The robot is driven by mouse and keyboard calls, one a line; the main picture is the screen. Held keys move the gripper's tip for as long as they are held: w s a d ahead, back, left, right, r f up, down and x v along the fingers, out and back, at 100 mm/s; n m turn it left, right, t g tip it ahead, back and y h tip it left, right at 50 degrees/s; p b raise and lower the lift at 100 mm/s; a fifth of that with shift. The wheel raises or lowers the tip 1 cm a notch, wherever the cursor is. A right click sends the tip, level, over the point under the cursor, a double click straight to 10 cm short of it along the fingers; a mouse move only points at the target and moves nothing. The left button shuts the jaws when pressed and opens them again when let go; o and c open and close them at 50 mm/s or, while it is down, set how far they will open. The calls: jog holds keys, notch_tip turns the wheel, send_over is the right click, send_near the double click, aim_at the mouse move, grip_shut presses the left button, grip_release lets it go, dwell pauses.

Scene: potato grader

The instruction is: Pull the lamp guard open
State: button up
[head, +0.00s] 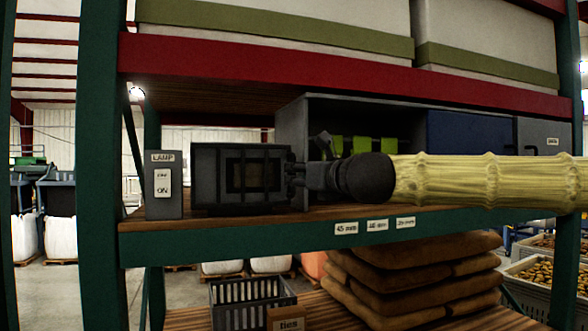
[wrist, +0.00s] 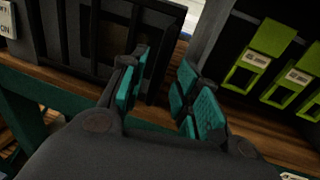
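The lamp guard (head: 208,180) is a dark barred front on a box on the wooden shelf, right beside the switch box marked LAMP (head: 164,198). In the wrist view the guard's bars (wrist: 77,35) fill the upper left. My gripper (head: 296,176) is at the guard's right edge. In the wrist view my gripper (wrist: 163,77) has its teal-padded fingers apart, with nothing clasped. The guard's right edge appears in line with the gap between them; I cannot tell whether they touch it. The guard looks closed over the lamp box.
A grey cabinet (head: 291,128) holding lime-green tags (wrist: 272,38) stands right of the guard, with a blue panel (head: 466,139). The shelf's green front beam (head: 280,236) runs below, and a red beam (head: 330,66) above. Stacked sacks (head: 410,280) lie underneath.

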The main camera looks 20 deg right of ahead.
aim_at(294, 190)
jog(key=shift+p+x, duration=0.5)
jog(key=shift+x, duration=1.05)
grip_shut()
